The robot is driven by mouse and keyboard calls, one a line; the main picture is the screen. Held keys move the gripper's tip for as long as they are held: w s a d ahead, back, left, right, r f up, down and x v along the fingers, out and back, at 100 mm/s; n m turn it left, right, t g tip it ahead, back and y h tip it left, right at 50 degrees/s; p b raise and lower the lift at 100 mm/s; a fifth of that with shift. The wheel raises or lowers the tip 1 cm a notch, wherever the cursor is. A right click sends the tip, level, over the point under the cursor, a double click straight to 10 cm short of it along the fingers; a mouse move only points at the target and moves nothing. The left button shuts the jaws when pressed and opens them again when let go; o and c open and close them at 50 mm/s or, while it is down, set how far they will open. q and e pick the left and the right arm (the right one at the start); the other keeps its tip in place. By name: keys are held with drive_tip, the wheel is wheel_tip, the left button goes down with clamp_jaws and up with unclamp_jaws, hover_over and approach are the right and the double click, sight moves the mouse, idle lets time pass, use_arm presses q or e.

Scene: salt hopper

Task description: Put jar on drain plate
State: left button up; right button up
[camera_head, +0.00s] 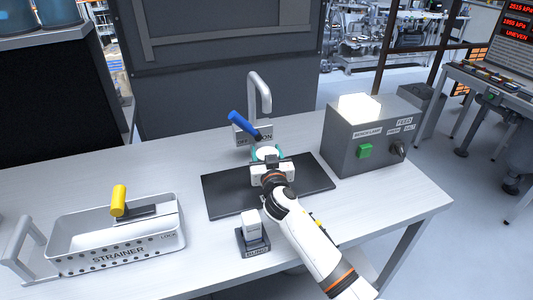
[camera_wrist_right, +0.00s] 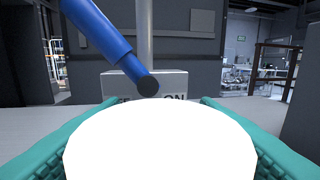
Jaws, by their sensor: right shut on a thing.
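My right gripper (camera_head: 266,157) reaches in from the lower right of the head view and is shut on a white round thing, likely the jar (camera_head: 267,151). In the right wrist view the jar (camera_wrist_right: 160,145) fills the lower middle as a blank white shape, with a teal finger on each side. A dark flat plate (camera_head: 222,198), likely the drain plate, lies on the bench below the gripper. The jar is over its back part; whether it touches is hidden. The blue-handled tap (camera_head: 262,95) stands just behind the jar. My left gripper is not in view.
A grey lamp box (camera_head: 370,135) with a green button stands right of the plate. A white block on a dark stand (camera_head: 252,232) is in front. A strainer tray (camera_head: 120,250) with a yellow handle sits at left. Bench between strainer and plate is clear.

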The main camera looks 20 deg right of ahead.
drive_tip(key=o, duration=1.1)
drive_tip(key=s, duration=0.5)
drive_tip(key=s+a+b, duration=0.1)
drive_tip(key=s, duration=0.1)
drive_tip(key=shift+s, duration=0.3)
drive_tip(key=shift+r, duration=0.1)
